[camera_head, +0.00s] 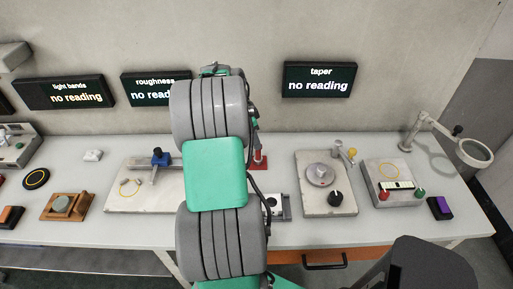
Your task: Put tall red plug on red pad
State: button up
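A small upright red thing (257,155), which looks like the tall red plug, shows just right of my arm. A flat dark red patch (260,167), which looks like the red pad, lies at its foot. My arm covers their left side, so I cannot tell whether the plug stands on the pad or is held above it. My gripper is hidden behind my own grey and green arm links, so its fingers and anything in them do not show.
The long grey bench (270,235) holds a plate with a blue-topped fixture (160,158), a round gauge plate (320,175), a box with red and green knobs (391,186) and a magnifier (474,152). Three wall displays, including the taper display (320,80), read "no reading", one partly hidden.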

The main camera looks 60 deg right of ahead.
jog(key=v, duration=0.6)
jog(key=w+a+r+n+t, duration=0.1)
jog(key=w+a+r+n, duration=0.1)
jog(key=w+a+n, duration=0.4)
jog(key=w+a+r+n+t, duration=0.1)
jog(key=w+a+r+n, duration=0.2)
jog(key=a, duration=0.6)
jog(key=s+a+f+n+t+y, duration=0.1)
jog(key=a+f+n+t+y, duration=0.1)
jog(key=a+n, duration=1.5)
jog(key=a+t, duration=0.1)
jog(key=a, duration=1.3)
jog(key=shift+s+a+f+n+t, duration=0.15)
jog(key=shift+a+f+n+t, duration=0.05)
jog(key=shift+f+n+t, duration=0.1)
